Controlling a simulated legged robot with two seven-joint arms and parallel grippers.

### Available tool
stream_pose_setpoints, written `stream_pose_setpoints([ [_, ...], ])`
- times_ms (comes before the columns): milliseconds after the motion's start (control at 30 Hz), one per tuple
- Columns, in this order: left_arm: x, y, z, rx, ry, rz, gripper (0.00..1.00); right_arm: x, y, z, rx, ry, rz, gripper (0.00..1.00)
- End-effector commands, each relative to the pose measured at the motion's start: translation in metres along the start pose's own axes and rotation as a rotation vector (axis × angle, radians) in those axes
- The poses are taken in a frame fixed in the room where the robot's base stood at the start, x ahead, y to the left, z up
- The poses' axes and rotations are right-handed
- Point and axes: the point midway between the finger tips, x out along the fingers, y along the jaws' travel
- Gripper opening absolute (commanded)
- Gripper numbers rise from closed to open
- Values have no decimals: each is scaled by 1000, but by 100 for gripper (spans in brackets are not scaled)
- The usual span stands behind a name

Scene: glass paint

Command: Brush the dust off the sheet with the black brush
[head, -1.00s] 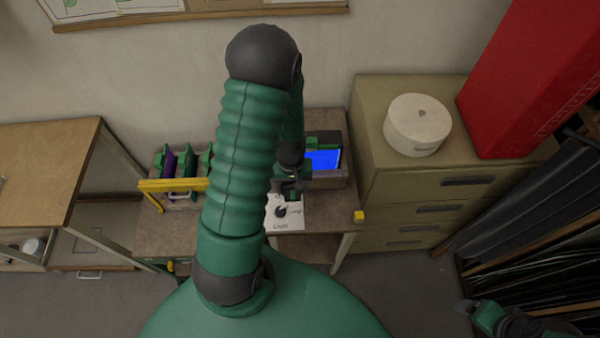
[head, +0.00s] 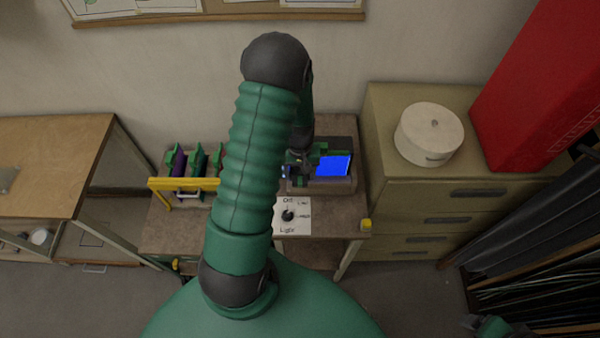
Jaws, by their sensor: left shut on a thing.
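My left gripper (head: 299,164) is beyond my raised arm, at the left side of a dark box with a bright blue pane (head: 333,166). It is shut on a small dark thing, largely hidden by the gripper; I cannot tell for sure that it is the black brush. I cannot tell which of these is the sheet, and no dust can be made out. My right gripper (head: 484,325) shows only partly at the lower right, its jaws unclear.
A yellow-barred rack (head: 184,184) with several green-topped pieces stands left on the bench (head: 165,236). A small yellow block (head: 366,225) is at the bench's right edge. A drawer cabinet (head: 385,103) with a white round container (head: 429,134) stands to the right.

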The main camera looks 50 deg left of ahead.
Motion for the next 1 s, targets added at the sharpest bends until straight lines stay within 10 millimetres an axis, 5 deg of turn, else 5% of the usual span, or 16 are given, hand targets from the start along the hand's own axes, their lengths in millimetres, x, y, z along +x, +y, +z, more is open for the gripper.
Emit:
stream_pose_setpoints([
  [1000,0,0,-18,0,1,0,11,2,0,0,0,0,0,81],
])
